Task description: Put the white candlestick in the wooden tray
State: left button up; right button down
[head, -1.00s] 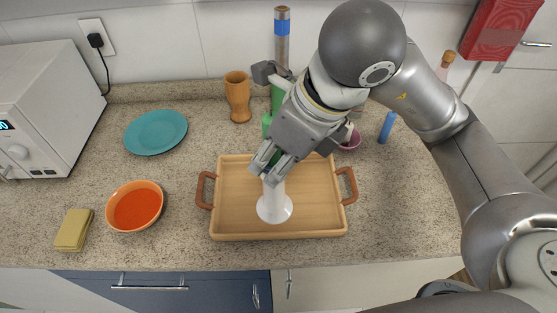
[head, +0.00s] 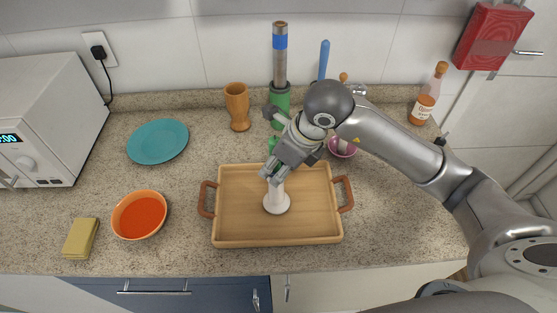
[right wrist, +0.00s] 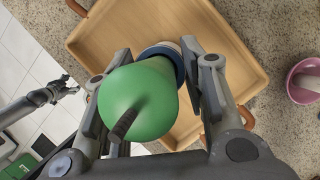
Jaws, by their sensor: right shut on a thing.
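In the right wrist view, the gripper (right wrist: 150,85) closes around a rounded green part with a dark wick-like tip (right wrist: 135,110), seemingly a candle on the candlestick. It hides much of the stem. A dark gripper, seemingly my left one (right wrist: 68,91), shows small at the left edge of that view; its jaws are unclear.
An orange bowl (head: 139,215), yellow sponge (head: 80,239) and teal plate (head: 158,141) lie left of the tray. A wooden cup (head: 237,106) and green-and-grey object (head: 280,65) stand behind. A pink bowl (head: 342,147) is behind right. The right counter is mostly clear.

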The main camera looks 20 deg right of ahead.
jog(key=shift+f, duration=0.15)
jog(key=c, duration=0.9)
grip_release()
jog(key=b+v, duration=0.2)
jog(key=v, duration=1)
